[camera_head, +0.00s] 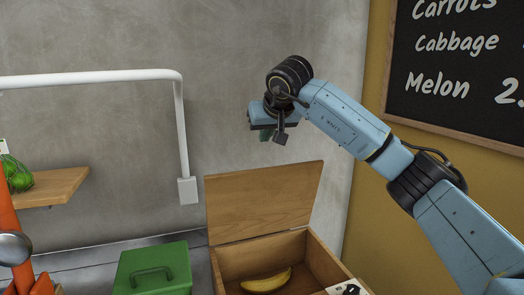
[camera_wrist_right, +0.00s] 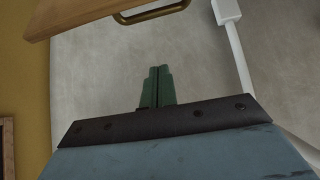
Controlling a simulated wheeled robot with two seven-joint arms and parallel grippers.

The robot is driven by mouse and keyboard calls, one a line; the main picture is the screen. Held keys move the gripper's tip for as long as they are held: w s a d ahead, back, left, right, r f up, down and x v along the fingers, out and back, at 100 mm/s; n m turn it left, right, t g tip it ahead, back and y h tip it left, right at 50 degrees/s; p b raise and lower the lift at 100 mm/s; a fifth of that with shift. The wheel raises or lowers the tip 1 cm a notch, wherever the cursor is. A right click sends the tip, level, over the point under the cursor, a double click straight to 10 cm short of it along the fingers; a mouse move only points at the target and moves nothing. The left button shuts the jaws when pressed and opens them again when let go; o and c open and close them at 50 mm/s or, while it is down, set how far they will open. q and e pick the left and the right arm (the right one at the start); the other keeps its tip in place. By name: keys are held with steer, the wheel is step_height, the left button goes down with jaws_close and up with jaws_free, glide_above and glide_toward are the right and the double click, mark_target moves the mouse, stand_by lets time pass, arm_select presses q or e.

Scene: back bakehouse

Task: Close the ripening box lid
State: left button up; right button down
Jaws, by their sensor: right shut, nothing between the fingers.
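The ripening box (camera_head: 318,263) is a wooden box at the bottom middle of the head view. Its lid (camera_head: 263,200) stands open, leaning up at the back. A yellow banana (camera_head: 267,281) lies inside. My right gripper (camera_head: 268,136) is above the lid, apart from it, with its fingers together and empty. In the right wrist view the shut green fingers (camera_wrist_right: 158,86) point at the grey wall, and a wooden panel with a brass handle (camera_wrist_right: 152,12), apparently the lid, shows at the top edge. My left gripper is not in view.
A green lidded box (camera_head: 153,268) with a handle stands left of the ripening box. A white pipe frame (camera_head: 182,130) rises behind it. A wooden shelf (camera_head: 60,186) with green produce is at the left. A chalkboard (camera_head: 460,75) hangs at the upper right.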

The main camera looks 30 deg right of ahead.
steer(key=shift+w+d+f+p, duration=0.15)
steer(key=shift+w+f, duration=0.25)
steer(key=shift+f, duration=0.95)
steer(key=shift+w+f+p, duration=0.1)
steer(key=shift+w+f, duration=0.35)
steer(key=shift+f, duration=0.9)
steer(key=shift+w+d+f+p, duration=0.15)
steer(key=shift+w+f, duration=0.25)
steer(key=shift+f, duration=0.95)
steer(key=shift+a, duration=0.1)
steer(key=shift+s+a, duration=0.1)
